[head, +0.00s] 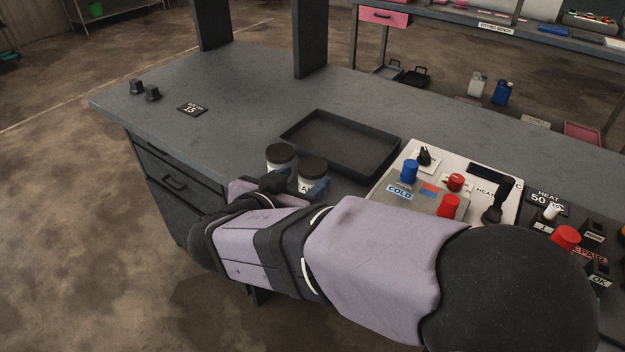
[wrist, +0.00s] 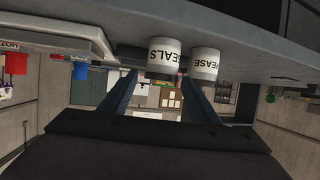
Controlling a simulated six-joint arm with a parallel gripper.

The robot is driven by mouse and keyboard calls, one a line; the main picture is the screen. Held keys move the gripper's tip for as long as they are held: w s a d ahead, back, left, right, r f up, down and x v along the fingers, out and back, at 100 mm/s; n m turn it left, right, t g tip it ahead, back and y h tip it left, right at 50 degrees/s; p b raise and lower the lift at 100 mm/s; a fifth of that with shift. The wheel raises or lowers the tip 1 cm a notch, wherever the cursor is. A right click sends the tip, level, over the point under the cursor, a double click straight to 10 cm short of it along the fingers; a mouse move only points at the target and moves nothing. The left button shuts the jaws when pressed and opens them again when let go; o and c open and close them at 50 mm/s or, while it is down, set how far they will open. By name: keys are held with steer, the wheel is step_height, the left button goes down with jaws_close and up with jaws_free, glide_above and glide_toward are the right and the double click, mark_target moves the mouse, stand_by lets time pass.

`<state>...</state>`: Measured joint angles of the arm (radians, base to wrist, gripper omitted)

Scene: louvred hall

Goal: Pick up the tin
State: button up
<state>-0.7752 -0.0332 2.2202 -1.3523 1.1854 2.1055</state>
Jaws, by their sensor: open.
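Two white tins with dark lids stand side by side near the front edge of the grey bench: one at the left (head: 281,158) and one at the right (head: 313,174). The wrist view is upside down and shows a tin marked SEALS (wrist: 163,54) and a tin marked GREASE (wrist: 204,64). My gripper (head: 296,184) is open just in front of the tins. In the wrist view its blue fingers (wrist: 159,78) spread either side of the SEALS tin, with the right fingertip near the gap between the tins. My arm hides the tins' lower parts in the head view.
An empty black tray (head: 345,142) lies right behind the tins. A control panel (head: 425,155) with blue and red knobs stands to the right. Bench posts (head: 311,40) rise at the back.

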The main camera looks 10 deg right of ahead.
mark_target(313, 172)
steer(key=shift+p+x, duration=0.85)
steer(key=shift+x, duration=2.55)
steer(key=shift+a+f, duration=0.1)
steer(key=shift+a, duration=0.1)
steer(key=c, duration=0.9)
